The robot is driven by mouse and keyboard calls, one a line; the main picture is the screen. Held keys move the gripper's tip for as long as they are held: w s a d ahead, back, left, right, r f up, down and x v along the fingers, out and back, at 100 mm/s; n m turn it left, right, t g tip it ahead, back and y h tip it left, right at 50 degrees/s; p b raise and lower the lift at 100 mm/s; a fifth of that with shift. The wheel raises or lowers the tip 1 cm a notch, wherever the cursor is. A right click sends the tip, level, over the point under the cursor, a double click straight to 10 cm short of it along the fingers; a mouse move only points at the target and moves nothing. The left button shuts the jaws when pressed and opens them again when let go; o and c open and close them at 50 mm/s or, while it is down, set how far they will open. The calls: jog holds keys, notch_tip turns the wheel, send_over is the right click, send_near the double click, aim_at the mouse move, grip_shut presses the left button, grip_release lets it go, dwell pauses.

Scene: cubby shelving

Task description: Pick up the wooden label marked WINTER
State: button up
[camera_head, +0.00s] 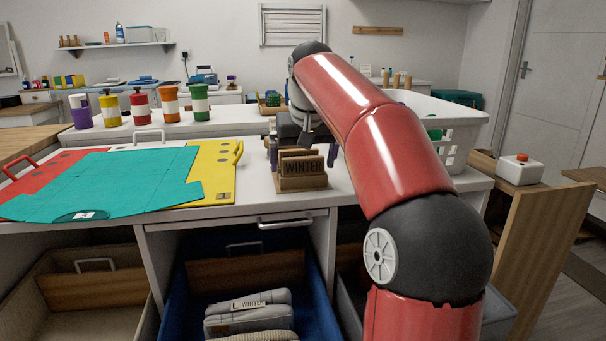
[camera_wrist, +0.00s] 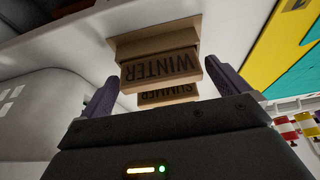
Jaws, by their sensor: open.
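The wooden label marked WINTER (camera_head: 303,166) stands upright at the front of a small wooden holder (camera_head: 303,184) on the white counter. In the wrist view the WINTER label (camera_wrist: 160,68) appears upside down, with a label marked SUMMER (camera_wrist: 168,94) behind it. My gripper (camera_wrist: 161,72) is open, and its two dark fingers show on either side of the labels without visibly closing on them. In the head view, the gripper is at the holder, partly hidden behind the labels and my arm.
Teal, red and yellow flat folders (camera_head: 110,180) lie left of the holder. A white basket (camera_head: 455,115) stands to the right, behind my arm. Below, an open blue drawer (camera_head: 180,310) holds folded grey cloth with another WINTER tag (camera_head: 249,304). Colored jars (camera_head: 170,106) stand behind.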

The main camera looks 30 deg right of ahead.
jog(key=c, duration=0.9)
jog(key=shift+r, duration=0.15)
